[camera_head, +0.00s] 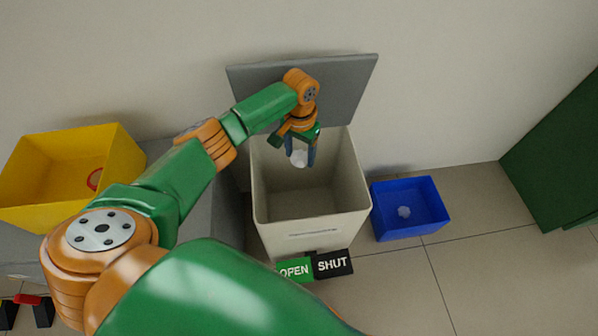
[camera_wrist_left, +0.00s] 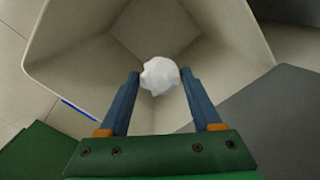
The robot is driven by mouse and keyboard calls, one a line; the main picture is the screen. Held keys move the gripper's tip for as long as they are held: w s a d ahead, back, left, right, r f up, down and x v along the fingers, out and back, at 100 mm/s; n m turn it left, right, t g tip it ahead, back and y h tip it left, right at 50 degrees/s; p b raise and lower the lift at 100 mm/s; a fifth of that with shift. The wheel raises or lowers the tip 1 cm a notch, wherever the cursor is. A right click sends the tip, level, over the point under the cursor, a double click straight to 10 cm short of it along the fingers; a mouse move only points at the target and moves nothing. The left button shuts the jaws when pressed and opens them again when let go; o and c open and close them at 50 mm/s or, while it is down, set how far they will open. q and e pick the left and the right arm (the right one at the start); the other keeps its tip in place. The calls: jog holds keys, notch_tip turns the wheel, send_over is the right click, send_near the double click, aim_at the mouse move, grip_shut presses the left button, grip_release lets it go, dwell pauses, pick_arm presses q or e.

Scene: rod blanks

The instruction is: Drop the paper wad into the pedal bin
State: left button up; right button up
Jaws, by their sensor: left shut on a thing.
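My left gripper (camera_head: 301,156) is shut on a crumpled white paper wad (camera_head: 299,158). The wad also shows between the two blue fingertips in the left wrist view (camera_wrist_left: 160,75). The pedal bin (camera_head: 315,215) is pale and box-shaped, with its grey lid (camera_head: 350,85) raised against the wall. The gripper and wad are over the bin's open mouth, towards its back. The bin's inside (camera_wrist_left: 150,30) looks empty in the left wrist view. My right gripper is not in view.
A yellow box (camera_head: 40,150) is at the left on a grey surface. OPEN (camera_head: 295,270) and SHUT (camera_head: 332,264) plates are at the pedal bin's front. A green cabinet (camera_head: 560,155) is at the right.

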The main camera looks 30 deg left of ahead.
pick_arm(q)
jog(key=shift+f+b, duration=0.45)
jog(key=shift+f, duration=0.4)
jog(key=shift+r, duration=0.1)
jog(key=o, duration=1.4)
jog(key=shift+r, duration=0.2)
notch_tip(320, 180, up, 7)
jog(key=p, duration=0.3)
jog(key=shift+f+p, duration=0.1)
jog(key=shift+p, duration=0.2)
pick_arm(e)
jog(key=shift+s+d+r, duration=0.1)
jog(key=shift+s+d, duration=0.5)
